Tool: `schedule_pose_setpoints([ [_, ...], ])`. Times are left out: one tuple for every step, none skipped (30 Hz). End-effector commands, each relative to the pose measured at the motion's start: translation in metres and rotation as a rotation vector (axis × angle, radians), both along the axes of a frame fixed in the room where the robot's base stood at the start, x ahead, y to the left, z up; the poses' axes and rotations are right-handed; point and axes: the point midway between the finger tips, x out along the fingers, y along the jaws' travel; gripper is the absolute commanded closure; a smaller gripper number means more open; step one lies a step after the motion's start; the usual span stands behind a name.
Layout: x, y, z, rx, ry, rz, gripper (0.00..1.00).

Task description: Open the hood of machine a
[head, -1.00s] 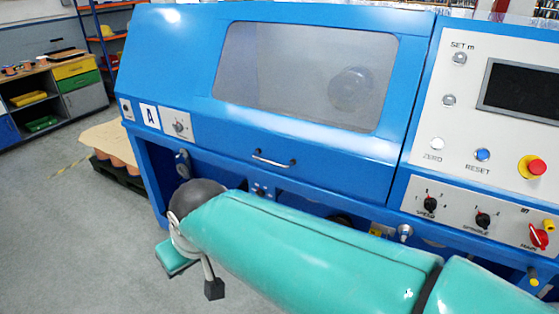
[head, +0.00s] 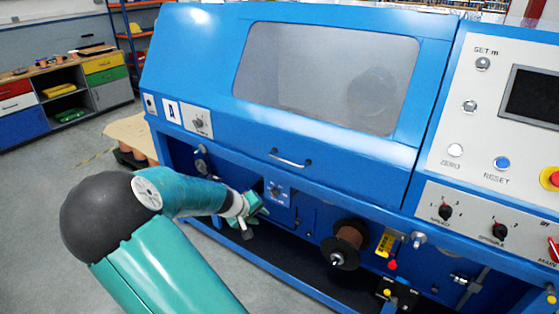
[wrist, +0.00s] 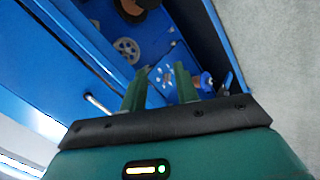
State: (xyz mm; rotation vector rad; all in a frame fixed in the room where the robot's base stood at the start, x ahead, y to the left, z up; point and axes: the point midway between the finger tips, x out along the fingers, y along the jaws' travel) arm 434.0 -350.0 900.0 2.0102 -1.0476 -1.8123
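Blue machine A fills the middle of the head view, marked by a white "A" label (head: 172,111). Its blue hood (head: 320,85) with a grey window is down. The hood's silver bar handle (head: 290,159) sits at the lower front edge; it also shows in the wrist view (wrist: 98,104), left of the fingers. My gripper (head: 258,203) is below and left of the handle, in front of the lower opening, apart from the handle. In the wrist view the two green fingers of my gripper (wrist: 160,88) stand apart with nothing between them.
A control panel (head: 490,140) with a screen, buttons and knobs is at the right. A brown spool (head: 345,243) sits below the hood. The grey floor there is free.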

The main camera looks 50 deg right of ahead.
Motion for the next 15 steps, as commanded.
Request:
schedule_pose_setpoints([
  [0.002,-0.016,0.0,-0.065,0.032,0.011,0.69],
  [0.004,-0.025,0.001,-0.101,0.045,0.018,0.69],
  [0.006,-0.036,0.004,-0.151,0.064,0.031,0.69],
  [0.009,-0.045,0.007,-0.187,0.078,0.041,0.69],
  [0.011,-0.052,0.011,-0.225,0.092,0.053,0.69],
  [0.016,-0.061,0.016,-0.274,0.111,0.072,0.69],
  [0.02,-0.068,0.021,-0.313,0.125,0.087,0.69],
  [0.024,-0.074,0.026,-0.35,0.139,0.103,0.69],
  [0.031,-0.08,0.034,-0.401,0.159,0.127,0.69],
  [0.037,-0.084,0.039,-0.436,0.174,0.147,0.69],
  [0.042,-0.087,0.044,-0.471,0.187,0.165,0.69],
  [0.05,-0.09,0.052,-0.513,0.202,0.189,0.69],
  [0.056,-0.092,0.057,-0.544,0.214,0.207,0.69],
  [0.061,-0.092,0.061,-0.57,0.225,0.224,0.69],
  [0.068,-0.093,0.067,-0.6,0.237,0.246,0.69],
])
